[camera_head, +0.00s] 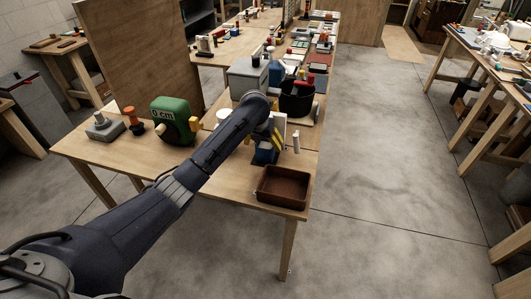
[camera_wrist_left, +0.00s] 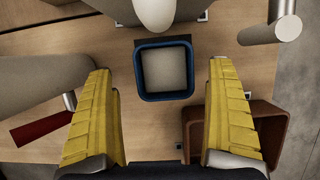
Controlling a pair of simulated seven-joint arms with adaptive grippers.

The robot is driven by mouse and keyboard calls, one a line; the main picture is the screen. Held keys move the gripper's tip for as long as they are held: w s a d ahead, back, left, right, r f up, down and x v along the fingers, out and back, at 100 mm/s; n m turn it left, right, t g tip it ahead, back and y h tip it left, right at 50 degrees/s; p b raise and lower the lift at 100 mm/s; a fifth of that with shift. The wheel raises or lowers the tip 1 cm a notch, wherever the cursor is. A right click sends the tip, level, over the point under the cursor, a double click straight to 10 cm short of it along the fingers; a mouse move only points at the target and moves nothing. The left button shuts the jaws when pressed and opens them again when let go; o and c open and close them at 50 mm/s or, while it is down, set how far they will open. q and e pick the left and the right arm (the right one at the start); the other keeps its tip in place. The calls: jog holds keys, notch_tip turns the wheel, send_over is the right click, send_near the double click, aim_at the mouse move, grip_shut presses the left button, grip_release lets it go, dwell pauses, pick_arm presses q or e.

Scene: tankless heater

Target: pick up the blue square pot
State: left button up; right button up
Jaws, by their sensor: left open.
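The blue square pot (camera_wrist_left: 166,97) has a blue rim and a pale grey inside, and it shows from above in the left wrist view. In the head view it is a small blue shape (camera_head: 264,156) on the near part of the table, partly hidden by my left arm and gripper. My left gripper (camera_head: 274,137) is over the pot. Its two yellow fingers are wide open, one on each side of the pot in the left wrist view, with nothing between them gripped. I cannot tell the exact height above the pot. My right gripper is not in view.
A brown tray (camera_head: 283,187) sits at the table's near right corner, close to the pot. A small white cylinder (camera_head: 296,143) stands just right of the gripper. A black pot (camera_head: 297,98) and a grey box (camera_head: 248,77) stand behind. A green tape measure (camera_head: 172,120) is left.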

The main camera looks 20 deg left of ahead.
aim_at(266, 147)
pick_arm(q)
jog(key=shift+d+x, duration=0.15)
jog(key=shift+x, duration=0.9)
jog(key=shift+d+x, duration=0.15)
jog(key=shift+x, duration=1.8)
jog(key=shift+r, duration=0.1)
jog(key=c, duration=1.3)
jog(key=shift+r, duration=0.1)
